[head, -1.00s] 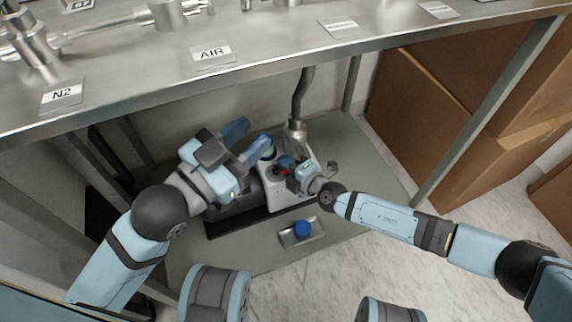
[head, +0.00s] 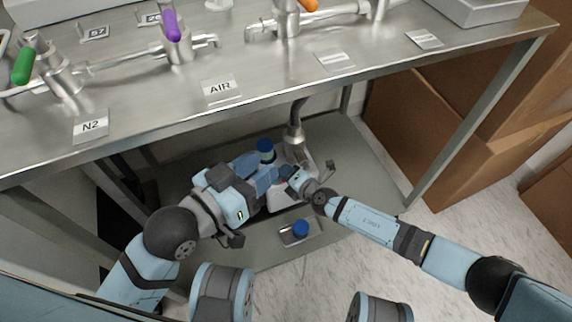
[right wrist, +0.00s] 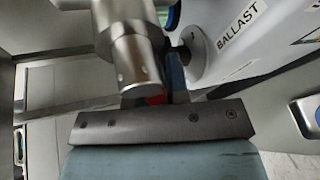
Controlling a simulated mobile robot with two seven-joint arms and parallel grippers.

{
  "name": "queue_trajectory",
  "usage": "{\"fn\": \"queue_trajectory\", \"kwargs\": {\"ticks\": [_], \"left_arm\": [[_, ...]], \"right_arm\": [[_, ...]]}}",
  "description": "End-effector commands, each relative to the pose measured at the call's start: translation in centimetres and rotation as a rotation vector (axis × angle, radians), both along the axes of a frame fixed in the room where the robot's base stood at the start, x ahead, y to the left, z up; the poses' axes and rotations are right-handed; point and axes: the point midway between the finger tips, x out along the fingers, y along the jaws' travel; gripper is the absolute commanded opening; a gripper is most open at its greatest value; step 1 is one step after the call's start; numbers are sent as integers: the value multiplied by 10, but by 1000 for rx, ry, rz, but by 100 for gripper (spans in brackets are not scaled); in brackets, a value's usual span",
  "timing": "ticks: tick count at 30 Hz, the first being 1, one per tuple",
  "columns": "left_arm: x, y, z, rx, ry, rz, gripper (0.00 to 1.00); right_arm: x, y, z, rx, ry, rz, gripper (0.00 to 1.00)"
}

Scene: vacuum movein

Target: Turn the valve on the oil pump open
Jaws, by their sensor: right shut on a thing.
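The white oil pump (head: 283,200) sits on the grey lower shelf, mostly covered by my grippers in the head view. Its white body, marked BALLAST (right wrist: 228,48), shows in the right wrist view. My right gripper (head: 288,177) is at the pump's top, below the metal pipe. In the right wrist view the right gripper (right wrist: 165,75) is shut on a small red part (right wrist: 156,98), apparently the valve's handle; a silver cylinder (right wrist: 130,60) hides much of the grip. My left gripper (head: 268,178) is over the pump, close beside the right; its fingers overlap, so its opening is unclear.
A blue cap (head: 301,228) stands on a small metal plate (head: 290,240) in front of the pump. Another blue cap (head: 265,146) shows behind the left gripper. The steel table (head: 270,95) with valves overhangs the pump. Cardboard boxes (head: 450,140) stand at the right.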

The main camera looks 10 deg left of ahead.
Motion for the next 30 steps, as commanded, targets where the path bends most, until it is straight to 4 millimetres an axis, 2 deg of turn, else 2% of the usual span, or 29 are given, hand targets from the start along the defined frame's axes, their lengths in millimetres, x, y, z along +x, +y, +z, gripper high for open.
{"fn": "queue_trajectory", "kwargs": {"ticks": [3,12,29,30], "left_arm": [[-5,-3,8,-34,41,2,36],[-3,-1,31,-70,-38,27,36],[-3,0,35,-79,-58,32,36],[-3,0,35,-79,-58,32,36]], "right_arm": [[0,-2,-1,-66,-41,-1,0],[3,-5,-10,-173,-115,1,0],[4,-7,-13,-200,-134,0,0],[4,-7,-13,-200,-134,0,25]]}}
